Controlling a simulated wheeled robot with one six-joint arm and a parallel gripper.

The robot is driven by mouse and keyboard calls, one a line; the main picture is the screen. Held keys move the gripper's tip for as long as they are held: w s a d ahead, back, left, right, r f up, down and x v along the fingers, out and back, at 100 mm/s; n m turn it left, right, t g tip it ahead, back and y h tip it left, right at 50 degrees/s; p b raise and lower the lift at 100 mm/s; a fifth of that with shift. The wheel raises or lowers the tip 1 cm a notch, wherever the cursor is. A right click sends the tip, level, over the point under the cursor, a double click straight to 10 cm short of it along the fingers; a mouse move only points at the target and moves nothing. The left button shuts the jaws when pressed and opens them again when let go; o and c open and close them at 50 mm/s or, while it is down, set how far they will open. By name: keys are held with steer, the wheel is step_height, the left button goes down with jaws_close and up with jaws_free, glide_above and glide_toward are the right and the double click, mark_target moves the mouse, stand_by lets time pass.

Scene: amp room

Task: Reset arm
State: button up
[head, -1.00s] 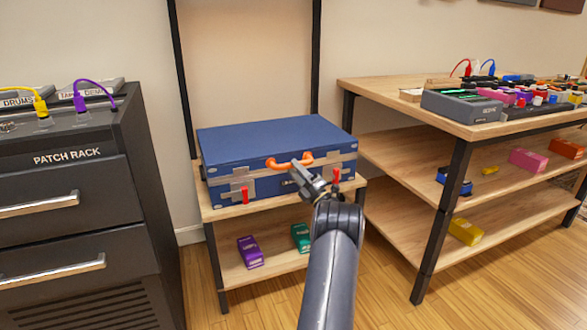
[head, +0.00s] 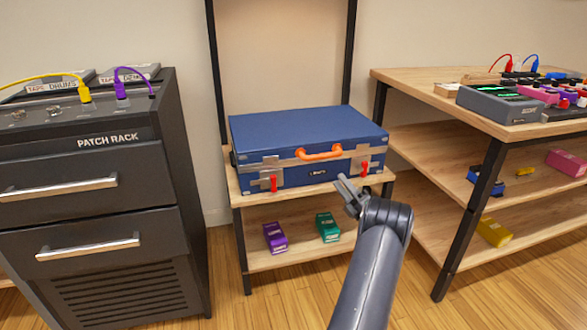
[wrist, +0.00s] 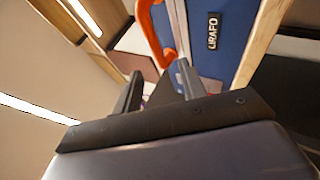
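My gripper (head: 350,194) is in front of the shelf unit, just below the front right part of a closed blue case (head: 300,135). In the wrist view its two fingers (wrist: 160,85) stand apart with nothing seen between them, so it is open and empty. The case has an orange handle (head: 319,153) and red latches on its front. The handle also shows in the wrist view (wrist: 147,22), beyond the fingers. The gripper looks apart from the case.
The case lies on the wooden shelf unit (head: 238,199); a purple pedal (head: 275,238) and a green pedal (head: 328,227) sit below. A black patch rack (head: 105,190) stands left. A wooden bench (head: 440,95) with pedals stands right. The floor between is clear.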

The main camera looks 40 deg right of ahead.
mark_target(322, 156)
steer(key=b+x, duration=0.1)
steer(key=x, duration=0.4)
steer(key=b+x, duration=0.1)
steer(key=x, duration=0.5)
steer(key=shift+r+b, duration=0.3)
steer(key=shift+r, duration=0.4)
